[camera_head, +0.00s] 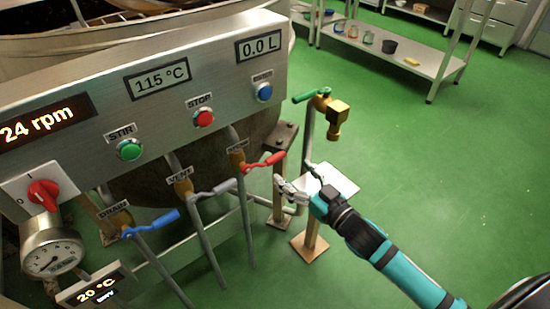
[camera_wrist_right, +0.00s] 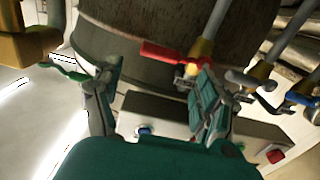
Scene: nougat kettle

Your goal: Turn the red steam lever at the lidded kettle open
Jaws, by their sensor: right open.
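The red steam lever (camera_head: 265,162) sticks out to the right from a brass valve (camera_head: 238,156) below the control panel. The label above the valve is too small to read surely. The kettle's brown wall (camera_head: 258,125) shows behind it. My right gripper (camera_head: 296,180) is open and empty, just right of and below the lever's free end. In the right wrist view the red lever (camera_wrist_right: 162,53) lies beyond the open fingertips (camera_wrist_right: 156,76), nearer the right finger; I cannot tell whether they touch. My left gripper is not in view.
A grey-handled vent valve (camera_head: 185,186) and a blue-handled drain valve (camera_head: 150,222) are left of the red lever. A brass tap (camera_head: 335,115) with a green handle stands behind my right gripper. The control panel (camera_head: 100,110) overhangs the valves. Green floor (camera_head: 430,170) is clear at right.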

